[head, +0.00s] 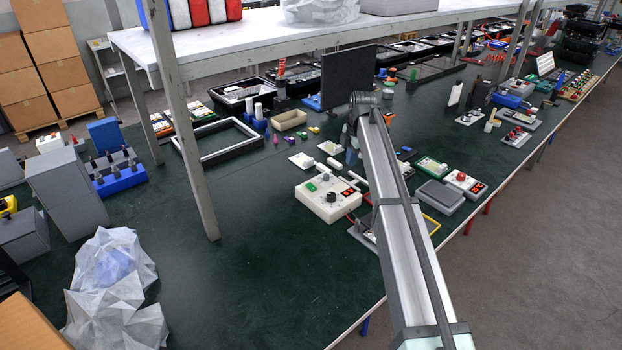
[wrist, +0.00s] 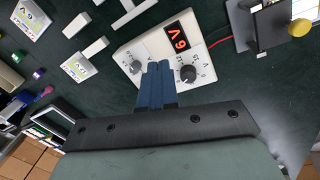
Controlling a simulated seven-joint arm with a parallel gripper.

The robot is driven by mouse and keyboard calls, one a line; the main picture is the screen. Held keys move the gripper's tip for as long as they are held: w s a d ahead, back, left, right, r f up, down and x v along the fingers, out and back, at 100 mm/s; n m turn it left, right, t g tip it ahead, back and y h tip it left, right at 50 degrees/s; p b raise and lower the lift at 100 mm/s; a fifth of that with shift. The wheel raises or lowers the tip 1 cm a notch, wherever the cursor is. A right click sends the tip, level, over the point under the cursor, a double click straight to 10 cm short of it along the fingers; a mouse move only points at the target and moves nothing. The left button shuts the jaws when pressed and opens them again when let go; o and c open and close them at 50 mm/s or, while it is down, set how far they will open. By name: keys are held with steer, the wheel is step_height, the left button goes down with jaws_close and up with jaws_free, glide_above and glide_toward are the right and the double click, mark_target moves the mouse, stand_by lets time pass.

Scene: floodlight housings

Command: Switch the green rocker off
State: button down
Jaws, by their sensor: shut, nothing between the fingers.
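A white control box (head: 328,208) stands on the green table in the head view, with a green rocker (head: 311,187) on its top near the left side. The box (wrist: 127,51) also shows in the wrist view, with a red lit display (wrist: 179,38) and two knobs. The green rocker cannot be seen in the wrist view; the fingers cover part of the box. My gripper (wrist: 157,66) is shut and empty, its blue fingers in front of the box. I cannot tell whether they touch it. In the head view my arm largely hides the gripper.
White cards and white bars lie beside the box. A grey lidded case (head: 439,196) and a box with a red button (head: 461,177) stand to its right. A shelf post (head: 193,150) rises on the left. The table in front of the box is clear.

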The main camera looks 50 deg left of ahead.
mark_target(310, 184)
steer(key=s+a+r+n, duration=0.4)
steer(key=s+a, duration=0.4)
steer(key=s, duration=0.1)
steer(key=f, duration=0.4)
steer(key=a+f, duration=0.1)
steer(key=f, duration=0.8)
steer(key=shift+a+f, duration=0.25)
steer(key=shift+a, duration=0.15)
